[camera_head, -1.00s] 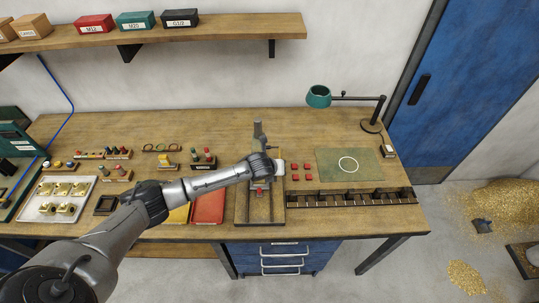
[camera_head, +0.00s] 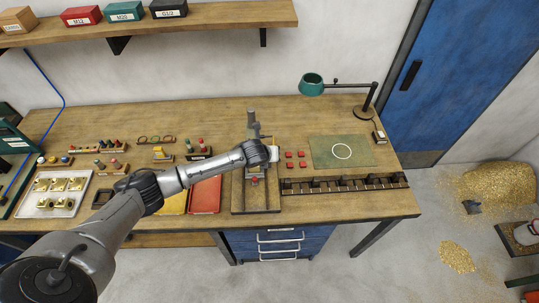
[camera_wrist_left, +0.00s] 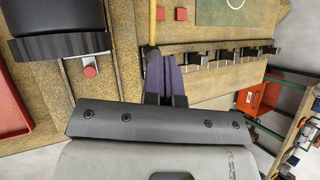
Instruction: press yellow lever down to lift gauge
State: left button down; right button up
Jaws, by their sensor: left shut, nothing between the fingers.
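The drilling fixture (camera_head: 255,200) stands on the bench, with a grey upright column (camera_head: 252,125) and a small red knob (camera_head: 254,181) at its front. My left gripper (camera_head: 273,153) reaches over it to the right side of the column. In the left wrist view its fingers (camera_wrist_left: 166,75) are shut and empty. The yellow lever (camera_wrist_left: 152,25) shows there as a thin yellow bar just beyond the fingertips; I cannot tell whether they touch. The red knob (camera_wrist_left: 90,72) lies left of the fingers. I cannot make out the gauge, and my arm hides part of the fixture.
Red blocks (camera_head: 295,160) and a green mat (camera_head: 325,151) lie right of the fixture. A black slotted rack (camera_head: 345,186) runs along the front edge. A red tray (camera_head: 205,196) lies to the left. A green lamp (camera_head: 312,84) stands behind.

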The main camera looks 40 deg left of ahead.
pick_arm(q)
jog(key=d+p+v, duration=0.1)
jog(key=p+v, duration=0.2)
jog(key=v, duration=1.1)
jog(key=shift+s+f+p, duration=0.35)
jog(key=shift+p, duration=0.05)
